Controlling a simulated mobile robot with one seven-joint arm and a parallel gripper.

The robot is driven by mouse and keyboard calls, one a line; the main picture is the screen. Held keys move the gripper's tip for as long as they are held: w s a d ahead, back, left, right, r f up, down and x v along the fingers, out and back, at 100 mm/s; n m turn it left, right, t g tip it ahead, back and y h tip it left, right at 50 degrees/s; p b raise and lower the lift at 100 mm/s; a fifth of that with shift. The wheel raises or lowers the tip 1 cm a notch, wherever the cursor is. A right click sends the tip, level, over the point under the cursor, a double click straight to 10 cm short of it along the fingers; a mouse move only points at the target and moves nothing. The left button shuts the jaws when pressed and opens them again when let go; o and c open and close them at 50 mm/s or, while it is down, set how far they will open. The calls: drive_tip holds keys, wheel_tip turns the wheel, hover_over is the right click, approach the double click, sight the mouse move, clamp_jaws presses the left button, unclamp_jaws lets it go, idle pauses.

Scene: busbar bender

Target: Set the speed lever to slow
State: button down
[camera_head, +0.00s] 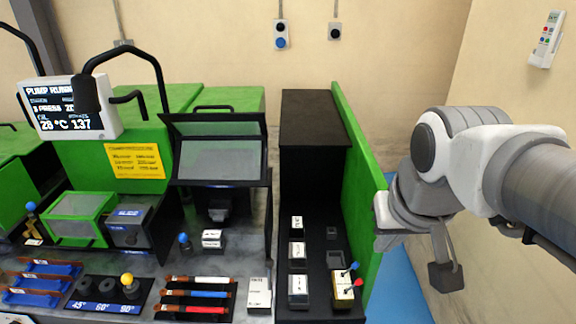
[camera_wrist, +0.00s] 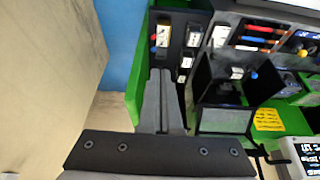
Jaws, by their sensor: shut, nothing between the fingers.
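A small box with a cream-coloured face (camera_head: 343,291) stands at the near right of the black panel. It carries a blue-knobbed lever (camera_head: 354,266) and a red-knobbed lever (camera_head: 358,282). I cannot read which is the speed lever. In the wrist view the box (camera_wrist: 163,32) is near the top, its knobs at its left edge. My gripper (camera_wrist: 160,73) is shut and empty, its fingertips below the box in that picture and apart from the levers. In the head view my arm is at the right, beyond the green wall; the fingertips cannot be made out there.
A tall green wall (camera_head: 357,180) borders the black panel. Labelled blocks (camera_head: 297,253) stand left of the lever box. Other levers have a yellow knob (camera_head: 127,280) and a blue knob (camera_head: 183,238). A display (camera_head: 68,107) is at left. Blue floor (camera_head: 405,285) is open at right.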

drive_tip(key=w+a+g, duration=0.1)
drive_tip(key=w+a, duration=0.3)
drive_tip(key=w, duration=0.3)
drive_tip(key=n+g+p, duration=0.2)
drive_tip(key=g, duration=0.2)
hover_over(269, 275)
drive_tip(key=w, duration=0.5)
wheel_tip(269, 275, down, 16)
drive_tip(key=shift+s+r+y, duration=0.1)
drive_tip(key=shift+r+y, duration=0.05)
drive_tip(key=shift+y, duration=0.15)
wheel_tip(269, 275, down, 10)
drive_tip(key=shift+s+a, duration=0.2)
drive_tip(key=shift+s+b, duration=0.1)
drive_tip(key=shift+b, duration=0.35)
drive_tip(key=shift+s+r+t+b, duration=0.15)
drive_tip(key=shift+s+t+b, duration=0.05)
drive_tip(key=shift+t+b, duration=0.1)
